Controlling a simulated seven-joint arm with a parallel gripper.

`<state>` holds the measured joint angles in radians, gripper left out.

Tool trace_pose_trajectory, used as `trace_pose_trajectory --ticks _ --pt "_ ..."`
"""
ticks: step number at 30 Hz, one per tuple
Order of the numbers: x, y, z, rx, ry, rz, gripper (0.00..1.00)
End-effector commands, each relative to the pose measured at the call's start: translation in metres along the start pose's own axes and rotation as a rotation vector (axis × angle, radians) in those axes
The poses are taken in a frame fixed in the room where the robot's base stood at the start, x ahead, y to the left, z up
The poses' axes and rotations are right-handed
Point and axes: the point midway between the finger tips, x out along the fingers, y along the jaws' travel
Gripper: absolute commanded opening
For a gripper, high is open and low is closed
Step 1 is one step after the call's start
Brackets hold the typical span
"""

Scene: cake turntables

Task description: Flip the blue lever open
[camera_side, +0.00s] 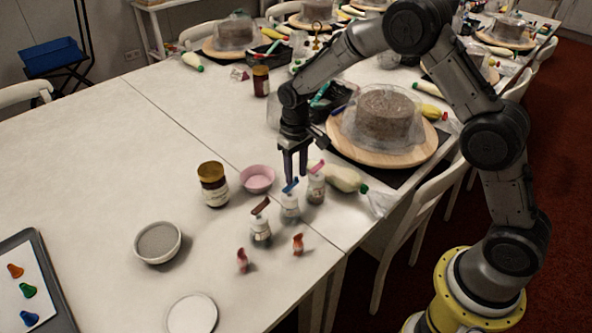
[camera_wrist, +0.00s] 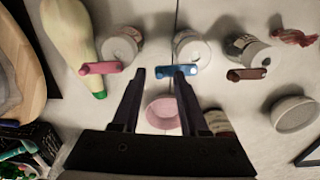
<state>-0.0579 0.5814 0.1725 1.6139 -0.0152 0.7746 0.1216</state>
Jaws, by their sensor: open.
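Three small jars with coloured levers on top stand in a row. The blue lever (camera_side: 291,185) is on the middle jar (camera_side: 290,207); in the wrist view the lever (camera_wrist: 178,71) lies across the near side of its jar (camera_wrist: 192,50). The pink lever (camera_wrist: 101,68) is on its left there and the brown lever (camera_wrist: 247,74) on its right. My gripper (camera_side: 296,178) points down just above the blue lever. In the wrist view its open fingertips (camera_wrist: 160,73) are close to the lever, the right one overlapping it; I cannot tell if they touch.
A pink bowl (camera_side: 257,179), a brown-lidded jar (camera_side: 213,186) and a grey-filled bowl (camera_side: 158,242) stand left of the jars. A piping bag (camera_side: 340,178) and a cake turntable (camera_side: 425,148) are behind right. Small wrapped pieces (camera_side: 298,243) lie in front.

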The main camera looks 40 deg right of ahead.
Motion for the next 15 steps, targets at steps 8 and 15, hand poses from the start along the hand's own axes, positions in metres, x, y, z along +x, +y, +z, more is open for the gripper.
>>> trace_pose_trajectory --ticks 8,15 --pt "-0.022 0.000 -0.001 0.000 0.005 -0.001 0.43" --pt "-0.074 0.000 -0.001 0.000 0.006 -0.001 0.43"
